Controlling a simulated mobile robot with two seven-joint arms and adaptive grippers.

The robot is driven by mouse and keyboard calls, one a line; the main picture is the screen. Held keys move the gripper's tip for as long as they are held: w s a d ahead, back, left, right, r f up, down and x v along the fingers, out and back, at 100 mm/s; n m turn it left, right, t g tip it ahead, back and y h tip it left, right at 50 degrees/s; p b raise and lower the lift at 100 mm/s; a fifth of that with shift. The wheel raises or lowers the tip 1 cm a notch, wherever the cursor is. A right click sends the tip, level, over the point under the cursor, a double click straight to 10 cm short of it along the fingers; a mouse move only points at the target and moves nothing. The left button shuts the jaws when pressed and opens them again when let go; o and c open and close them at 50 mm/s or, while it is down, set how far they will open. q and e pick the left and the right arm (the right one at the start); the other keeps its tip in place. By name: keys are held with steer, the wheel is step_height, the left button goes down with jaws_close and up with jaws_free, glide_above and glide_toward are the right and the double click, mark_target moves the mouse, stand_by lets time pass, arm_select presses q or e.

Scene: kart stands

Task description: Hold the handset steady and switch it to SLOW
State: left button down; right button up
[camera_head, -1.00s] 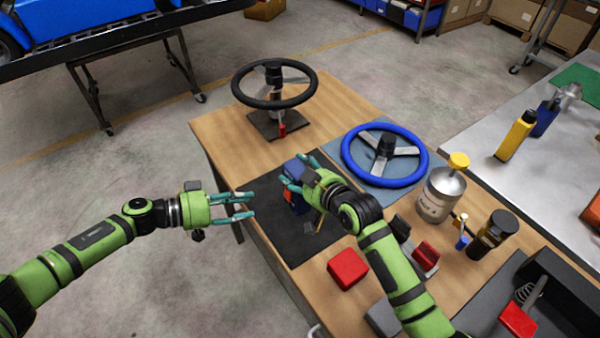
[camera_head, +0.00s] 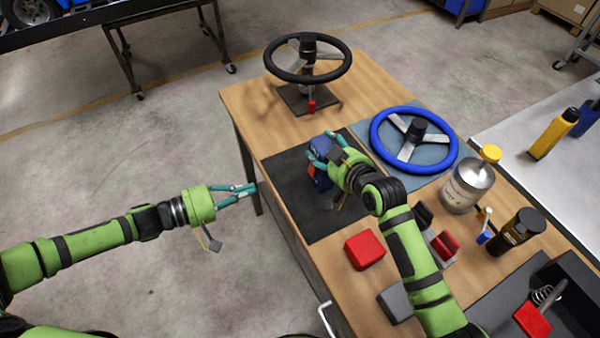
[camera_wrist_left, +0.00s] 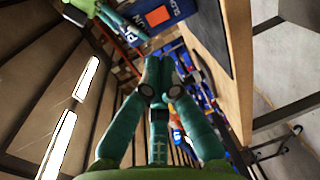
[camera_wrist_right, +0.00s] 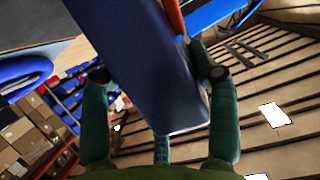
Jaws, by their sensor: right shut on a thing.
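The handset (camera_head: 321,180) is a dark blue box with an orange part on its side. My right gripper (camera_head: 320,157) is shut on it above the black mat (camera_head: 290,205). In the right wrist view the handset (camera_wrist_right: 140,65) stands between the fingers, with an orange strip at its top right. In the left wrist view the handset (camera_wrist_left: 178,10) shows an orange square and partly readable white lettering; the switch position cannot be told. My left gripper (camera_head: 250,190) is empty, left of the table edge and apart from the handset. Its fingertips are together in the left wrist view (camera_wrist_left: 164,85).
A black steering wheel (camera_head: 346,68) on a stand and a blue steering wheel (camera_head: 376,135) are behind the mat. A red block (camera_head: 365,250), a metal can (camera_head: 465,190) and a dark bottle (camera_head: 515,232) stand to the right. Free space lies left of the table.

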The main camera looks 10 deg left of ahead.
mark_target(311, 173)
arm_select(q)
steer(key=x, duration=1.4)
steer(key=shift+w+d+f+t+h, duration=0.25)
steer(key=shift+d+t+h, duration=0.1)
steer(key=shift+h, duration=0.15)
steer(key=shift+d+f, duration=0.15)
steer(key=shift+f, duration=0.05)
steer(key=f+v, duration=0.3)
steer(key=v, duration=1.1)
